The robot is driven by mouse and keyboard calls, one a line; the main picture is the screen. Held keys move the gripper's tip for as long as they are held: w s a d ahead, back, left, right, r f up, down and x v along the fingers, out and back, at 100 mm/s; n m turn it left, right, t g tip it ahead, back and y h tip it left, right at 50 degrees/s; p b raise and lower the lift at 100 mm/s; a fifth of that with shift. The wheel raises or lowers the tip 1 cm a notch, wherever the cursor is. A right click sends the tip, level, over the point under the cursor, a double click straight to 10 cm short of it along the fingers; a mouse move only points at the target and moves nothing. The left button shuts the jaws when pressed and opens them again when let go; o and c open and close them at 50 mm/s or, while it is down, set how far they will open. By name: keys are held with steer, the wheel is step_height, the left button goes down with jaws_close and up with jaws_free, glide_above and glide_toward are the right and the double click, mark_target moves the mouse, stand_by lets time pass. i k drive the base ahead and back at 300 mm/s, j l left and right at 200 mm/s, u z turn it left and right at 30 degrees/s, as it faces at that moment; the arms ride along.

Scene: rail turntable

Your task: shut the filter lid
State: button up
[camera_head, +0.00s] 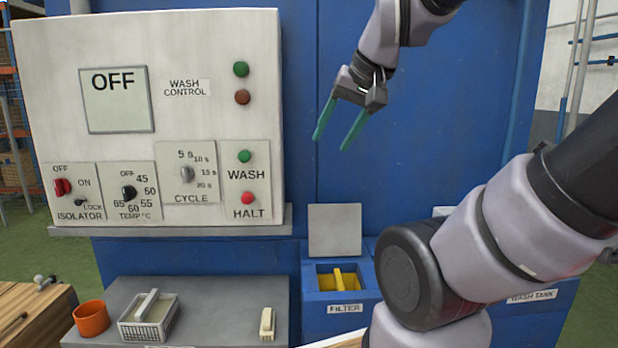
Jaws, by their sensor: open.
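The filter box (312,311) is a blue box with a "FILTER" label at lower centre. Its grey lid (335,230) stands upright at the back of the opening, so the box is open. A yellow filter piece (341,279) shows inside. My gripper (333,134) has two green fingers spread apart and is empty. It hangs in front of the blue cabinet, above the lid and apart from it, with its fingers pointing down and to the left.
The wash control panel (140,140) juts out at left. A grey shelf (220,300) holds a wire basket (148,318) and a cream-coloured block (267,323). An orange cup (91,318) stands at its left. My arm covers the area right of the filter box, partly hiding the wash tank (531,297).

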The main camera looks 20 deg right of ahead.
mark_target(335, 229)
steer(key=z, duration=1.25)
steer(key=i+j+u, duration=0.1)
steer(key=u, duration=0.25)
steer(key=i+u, duration=0.25)
steer(key=u, duration=0.15)
steer(key=i+u, duration=0.2)
steer(key=u, duration=0.15)
